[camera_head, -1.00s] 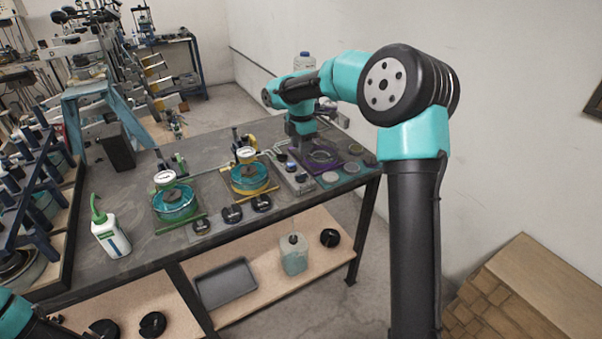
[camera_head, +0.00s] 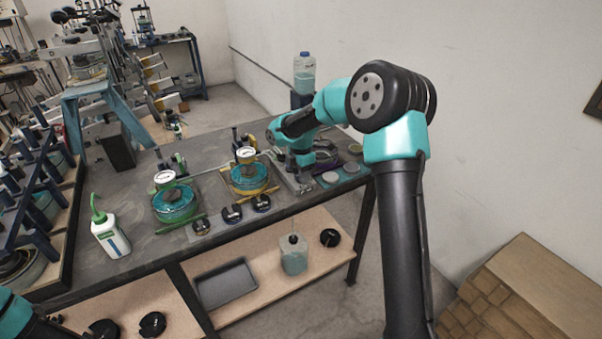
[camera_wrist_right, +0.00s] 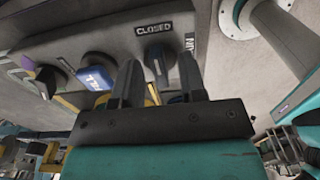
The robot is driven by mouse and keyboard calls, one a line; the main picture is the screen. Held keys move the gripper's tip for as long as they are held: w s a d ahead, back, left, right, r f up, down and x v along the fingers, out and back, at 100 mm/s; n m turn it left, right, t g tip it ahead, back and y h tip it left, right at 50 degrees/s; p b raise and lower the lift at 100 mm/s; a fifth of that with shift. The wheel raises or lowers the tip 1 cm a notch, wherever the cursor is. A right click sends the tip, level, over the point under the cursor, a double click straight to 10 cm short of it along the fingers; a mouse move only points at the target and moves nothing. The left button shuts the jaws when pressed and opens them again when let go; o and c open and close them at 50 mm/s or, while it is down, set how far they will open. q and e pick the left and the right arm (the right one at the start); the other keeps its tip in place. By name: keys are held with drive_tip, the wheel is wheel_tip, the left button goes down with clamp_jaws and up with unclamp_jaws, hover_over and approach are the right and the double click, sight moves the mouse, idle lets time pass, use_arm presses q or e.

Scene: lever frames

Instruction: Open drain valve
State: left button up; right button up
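The valve panel is a grey box (camera_wrist_right: 120,38) with a CLOSED label and a partly hidden label at its right that seems to read DRAIN. The dark drain valve knob (camera_wrist_right: 157,64) sits below the CLOSED label. A blue FILL knob (camera_wrist_right: 95,76) is to its left. My right gripper (camera_wrist_right: 162,72) is open, its two fingers apart, with the drain knob showing between them; contact cannot be told. In the head view my right gripper (camera_head: 302,182) is over the panel, which it mostly hides. Only my left arm shows at the lower left; its fingers are out of view.
On the bench (camera_head: 150,250), a green round vessel with a gauge (camera_head: 175,203) and a yellow one (camera_head: 250,180) stand left of the panel. A white bottle (camera_head: 110,236) is at the left. A clear bottle (camera_head: 304,72) stands behind my right arm. Small discs lie right of the panel.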

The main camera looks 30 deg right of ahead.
drive_tip(key=shift+c, duration=0.4)
clamp_jaws()
